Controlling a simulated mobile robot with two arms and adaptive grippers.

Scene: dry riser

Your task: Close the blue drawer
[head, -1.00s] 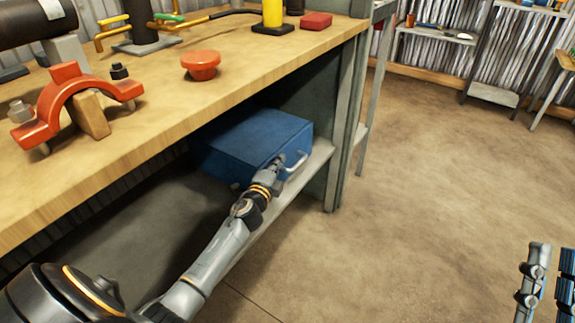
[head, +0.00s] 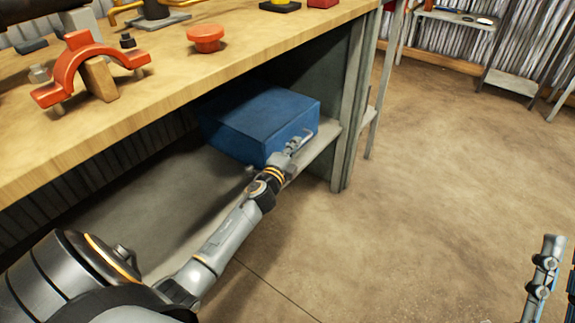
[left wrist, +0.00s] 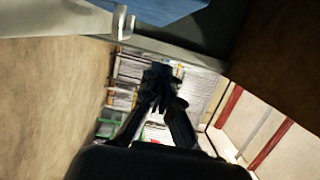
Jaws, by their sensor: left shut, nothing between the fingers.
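My left gripper (head: 291,149) is at the drawer's front, close beside the handle. Its fingers look small there, and I cannot tell whether they touch the front. In the left wrist view the left gripper (left wrist: 160,95) is dark and its fingers are together with nothing between them. A blue surface and a pale handle end (left wrist: 122,22) show at the top.
The wooden bench top (head: 120,130) overhangs the drawer. A grey post (head: 350,120) stands right of it. A red-orange clamp (head: 85,65) and a red knob (head: 205,38) are on the bench. Open floor (head: 450,190) lies to the right.

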